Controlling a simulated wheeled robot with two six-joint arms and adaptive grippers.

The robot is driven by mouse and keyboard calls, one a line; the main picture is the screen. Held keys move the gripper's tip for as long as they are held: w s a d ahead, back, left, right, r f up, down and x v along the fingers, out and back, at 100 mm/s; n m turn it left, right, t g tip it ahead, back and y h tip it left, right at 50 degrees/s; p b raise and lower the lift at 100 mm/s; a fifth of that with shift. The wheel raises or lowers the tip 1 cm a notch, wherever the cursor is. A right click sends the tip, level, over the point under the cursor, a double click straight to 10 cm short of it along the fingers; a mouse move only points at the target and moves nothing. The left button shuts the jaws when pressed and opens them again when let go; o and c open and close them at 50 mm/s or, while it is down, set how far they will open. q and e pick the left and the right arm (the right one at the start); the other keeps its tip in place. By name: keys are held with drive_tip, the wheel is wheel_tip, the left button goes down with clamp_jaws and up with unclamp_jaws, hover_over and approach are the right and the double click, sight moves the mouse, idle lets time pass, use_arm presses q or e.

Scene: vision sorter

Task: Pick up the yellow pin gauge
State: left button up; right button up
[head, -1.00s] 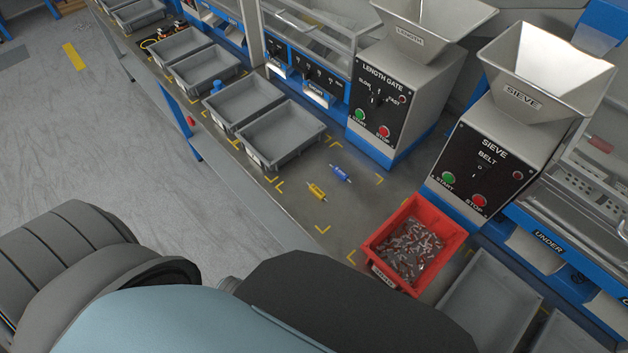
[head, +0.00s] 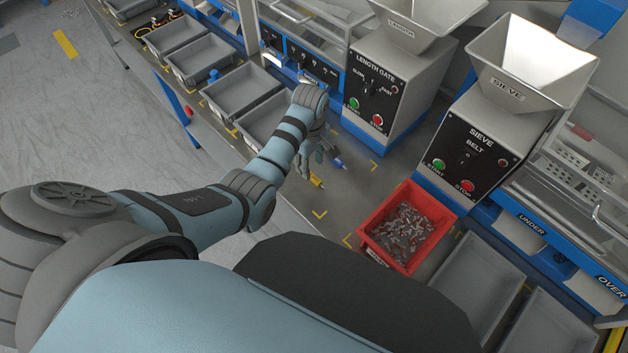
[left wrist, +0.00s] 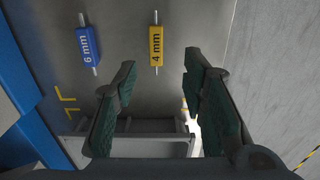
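The yellow pin gauge (left wrist: 156,47) is marked 4 mm and lies on the bench in the left wrist view, with a thin pin out of each end. In the head view the yellow gauge (head: 316,181) shows just beside my left gripper (head: 309,164), partly covered by it. In the left wrist view my left gripper (left wrist: 157,82) is open and empty, its fingers apart, with the yellow gauge beyond the tips. A blue pin gauge (left wrist: 89,47) marked 6 mm lies to the left of the yellow one, and also shows in the head view (head: 339,162). My right gripper is out of view.
Grey bins (head: 238,94) line the bench on the left, one close behind my left arm. A red bin (head: 375,246) full of small metal parts stands right of the gauges. The length gate machine (head: 385,100) and sieve machine (head: 470,165) stand behind.

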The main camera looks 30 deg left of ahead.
sight(314, 177)
use_arm(q)
drive_tip(key=f, duration=0.2)
drive_tip(key=f+b, duration=0.1)
drive_tip(key=f, duration=0.1)
drive_tip(key=f+b, duration=0.1)
drive_tip(key=f, duration=0.1)
drive_tip(key=shift+w+d+f, duration=0.1)
drive_tip(key=shift+w+d, duration=0.05)
drive_tip(key=shift+d, duration=0.25)
clamp_jaws()
